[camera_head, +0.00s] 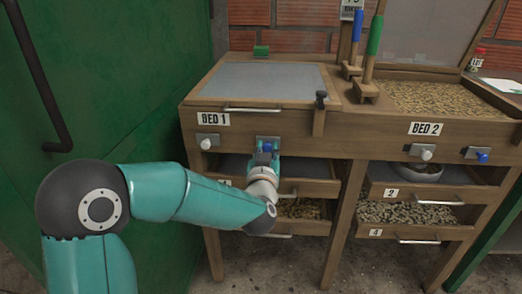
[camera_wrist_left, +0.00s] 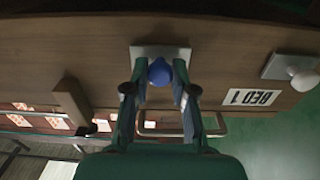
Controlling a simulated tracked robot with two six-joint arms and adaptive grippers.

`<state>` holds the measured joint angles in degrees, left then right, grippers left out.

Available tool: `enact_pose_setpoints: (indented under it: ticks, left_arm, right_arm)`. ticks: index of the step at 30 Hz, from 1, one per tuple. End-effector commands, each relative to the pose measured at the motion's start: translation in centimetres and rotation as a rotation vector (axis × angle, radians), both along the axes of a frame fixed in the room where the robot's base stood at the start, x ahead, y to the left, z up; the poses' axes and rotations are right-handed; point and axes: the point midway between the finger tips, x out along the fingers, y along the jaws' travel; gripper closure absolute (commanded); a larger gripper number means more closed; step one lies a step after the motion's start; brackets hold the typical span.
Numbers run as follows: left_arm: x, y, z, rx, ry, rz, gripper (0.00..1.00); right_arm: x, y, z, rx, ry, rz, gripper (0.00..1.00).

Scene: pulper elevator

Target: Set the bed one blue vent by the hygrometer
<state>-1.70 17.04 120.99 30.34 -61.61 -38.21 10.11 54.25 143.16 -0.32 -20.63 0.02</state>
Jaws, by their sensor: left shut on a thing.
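The bed one blue vent knob (camera_wrist_left: 160,72) sits on a pale metal plate on the wooden front of bed 1. In the head view its plate (camera_head: 268,138) shows right of the BED 1 label (camera_head: 214,119). My left gripper (camera_head: 265,153) reaches it from below and is shut on the knob; its two fingers (camera_wrist_left: 160,84) stand on either side of it in the left wrist view. The gripper partly hides the knob in the head view. I cannot make out a hygrometer for certain; a small partly cut-off sign (camera_head: 352,9) stands at the top. My right gripper is out of view.
A white knob (camera_head: 206,143) is left of the blue one. Bed 2 (camera_head: 425,129) has its own white knob (camera_head: 426,154) and blue knob (camera_head: 482,157). Drawers with bar handles (camera_head: 418,241) stick out below. A green wall (camera_head: 110,90) stands close at the left.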

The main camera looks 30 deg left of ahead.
Motion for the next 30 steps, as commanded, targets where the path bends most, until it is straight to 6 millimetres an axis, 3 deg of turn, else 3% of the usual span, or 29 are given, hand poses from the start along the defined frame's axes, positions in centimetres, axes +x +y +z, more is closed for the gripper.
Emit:
enact_pose_setpoints:
  ticks: [2, 3, 7, 20, 30]
  left_arm:
    - [-0.2, 0.6, -0.1, -0.004, 0.001, 0.017, 1.00]
    - [-0.2, 0.6, -0.1, -0.004, 0.001, 0.017, 0.70]
    - [-0.2, 0.5, -0.1, -0.004, 0.001, 0.015, 0.50]
    - [-0.7, -0.2, -0.1, -0.003, 0.002, 0.007, 0.50]
    - [-6.1, -2.8, -0.1, -0.004, 0.000, 0.006, 0.50]
  right_arm:
    - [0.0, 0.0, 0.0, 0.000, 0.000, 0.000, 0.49]
    - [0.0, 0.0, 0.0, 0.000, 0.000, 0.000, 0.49]
    - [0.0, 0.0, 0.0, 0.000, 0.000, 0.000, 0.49]
    - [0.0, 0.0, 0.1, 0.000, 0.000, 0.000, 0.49]
    - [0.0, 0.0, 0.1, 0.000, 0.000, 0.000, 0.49]
